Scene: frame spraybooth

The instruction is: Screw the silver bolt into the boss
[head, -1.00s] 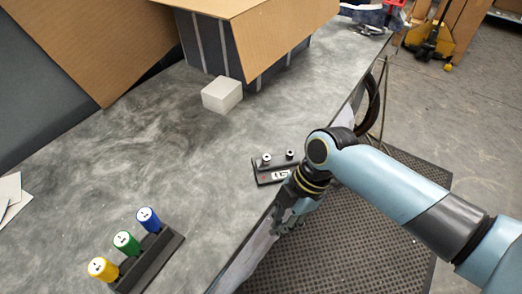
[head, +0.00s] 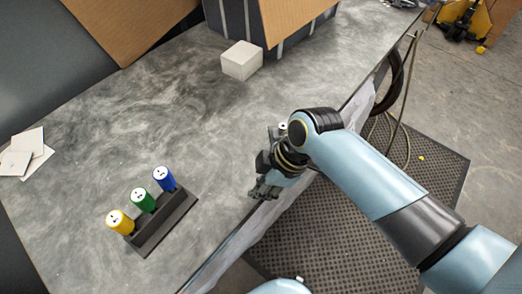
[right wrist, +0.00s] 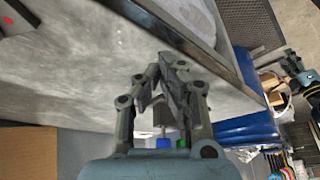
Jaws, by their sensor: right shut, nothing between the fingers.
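My right gripper (head: 264,190) is shut and empty, over the front edge of the bench. In the right wrist view its fingers (right wrist: 166,75) come together. A small silver round top (head: 283,126) shows just behind my right wrist; I cannot tell whether it is the bolt or the boss. The black plate under it is mostly hidden by my arm. A dark piece of what may be that plate (right wrist: 14,18) shows at the upper left corner in the right wrist view. My left gripper is not in view.
A white block (head: 241,60) sits near the cardboard-topped dark box (head: 229,18). White cards (head: 24,155) lie far left. The bench middle is clear.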

